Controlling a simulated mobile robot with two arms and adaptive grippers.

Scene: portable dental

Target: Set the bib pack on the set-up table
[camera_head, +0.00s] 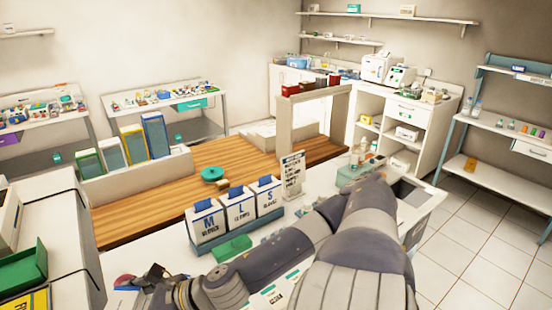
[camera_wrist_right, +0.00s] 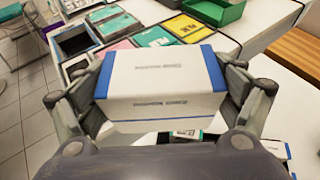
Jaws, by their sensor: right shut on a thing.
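A white box-shaped pack with blue ends and small dark print (camera_wrist_right: 160,80), which looks like the bib pack, fills the middle of the right wrist view. My right gripper (camera_wrist_right: 165,92) is shut on it, one finger against each blue end. In the head view my right arm reaches in from the lower right, and its gripper (camera_head: 158,284) is at the lower left; the pack cannot be made out there. A white work surface (camera_wrist_right: 245,30) with trays lies beyond the pack; I cannot tell whether it is the set-up table. My left gripper is not in view.
Glove boxes (camera_head: 239,209) marked M, L and S stand behind my right arm. A green tray (camera_wrist_right: 215,10), a yellow item (camera_wrist_right: 187,28) and dark blue-edged trays (camera_wrist_right: 75,42) lie beyond the pack.

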